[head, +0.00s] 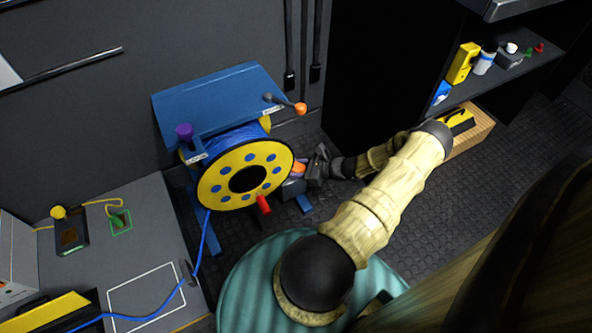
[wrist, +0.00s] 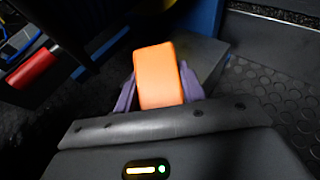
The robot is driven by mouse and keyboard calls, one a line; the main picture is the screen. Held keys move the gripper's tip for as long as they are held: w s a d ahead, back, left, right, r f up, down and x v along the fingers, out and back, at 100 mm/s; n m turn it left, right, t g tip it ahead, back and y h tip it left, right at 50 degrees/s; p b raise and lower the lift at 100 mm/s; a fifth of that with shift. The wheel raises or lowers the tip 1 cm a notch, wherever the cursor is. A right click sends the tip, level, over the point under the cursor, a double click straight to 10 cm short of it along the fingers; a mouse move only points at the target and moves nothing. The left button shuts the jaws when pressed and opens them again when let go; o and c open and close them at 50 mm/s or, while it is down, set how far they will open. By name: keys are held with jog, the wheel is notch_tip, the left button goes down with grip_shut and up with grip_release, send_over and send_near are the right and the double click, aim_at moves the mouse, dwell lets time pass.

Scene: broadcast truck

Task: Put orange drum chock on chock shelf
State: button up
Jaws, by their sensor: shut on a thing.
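The orange drum chock (head: 299,168) is beside the right side of the yellow-and-blue cable drum (head: 276,160). My gripper (head: 303,171) is shut on it. In the wrist view the orange chock (wrist: 158,75) stands out between the two purple fingers of my gripper (wrist: 159,90). A flat grey surface (wrist: 206,55) lies just behind the chock; I cannot tell if they touch. A small grey block (head: 292,188) shows below the chock in the head view. No surface is clearly marked as the chock shelf.
The drum's blue stand (head: 210,95) and red crank handle (head: 264,205) are close to my gripper. Textured floor (head: 400,215) is open between.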

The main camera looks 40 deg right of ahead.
jog(key=shift+f, duration=0.1)
jog(key=o, duration=1.1)
jog(key=shift+c, duration=0.2)
jog(key=shift+s+d+r, duration=0.2)
jog(key=shift+r, duration=0.15)
jog(key=p+v, duration=0.5)
jog(key=v, duration=0.6)
jog(key=shift+s, duration=0.25)
